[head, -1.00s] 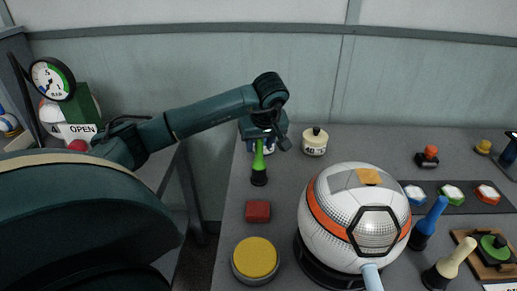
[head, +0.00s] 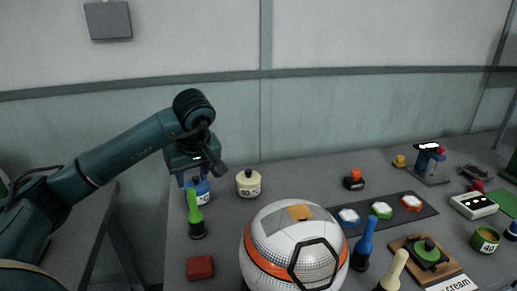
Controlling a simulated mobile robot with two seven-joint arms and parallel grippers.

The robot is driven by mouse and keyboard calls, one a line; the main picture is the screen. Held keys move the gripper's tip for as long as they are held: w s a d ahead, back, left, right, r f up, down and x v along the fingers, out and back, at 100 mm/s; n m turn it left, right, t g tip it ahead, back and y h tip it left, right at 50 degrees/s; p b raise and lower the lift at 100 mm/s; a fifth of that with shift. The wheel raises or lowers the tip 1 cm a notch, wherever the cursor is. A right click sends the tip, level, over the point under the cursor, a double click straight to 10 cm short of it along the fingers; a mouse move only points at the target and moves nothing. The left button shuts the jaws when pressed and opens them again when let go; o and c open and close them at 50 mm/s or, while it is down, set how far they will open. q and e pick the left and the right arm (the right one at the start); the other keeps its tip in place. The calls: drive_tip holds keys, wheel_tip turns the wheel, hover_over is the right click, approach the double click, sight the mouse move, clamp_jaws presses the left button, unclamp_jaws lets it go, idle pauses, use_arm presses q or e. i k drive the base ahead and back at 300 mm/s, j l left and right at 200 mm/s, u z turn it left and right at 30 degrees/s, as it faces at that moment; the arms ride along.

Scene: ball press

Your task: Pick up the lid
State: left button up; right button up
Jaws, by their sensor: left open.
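I cannot tell for sure which thing is the lid. A green round piece with a black knob (head: 427,250) sits on a wooden board (head: 400,245) at the right. A blue pot with a white label (head: 201,192) stands at the back left, partly hidden by my left gripper. My left gripper (head: 198,168) is open, points down and appears in front of or above the blue pot; the exact gap is unclear. It holds nothing that I can see. My right gripper is not in view.
A green-handled tool (head: 195,213) stands just below my left gripper in the picture. A cream pot (head: 248,183) is to its right. A red block (head: 200,267) and a large white-orange ball (head: 276,238) are in front. Several coloured hexagonal pieces lie on a dark mat (head: 425,209).

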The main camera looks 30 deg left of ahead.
sight(428, 250)
drive_tip(key=k, duration=1)
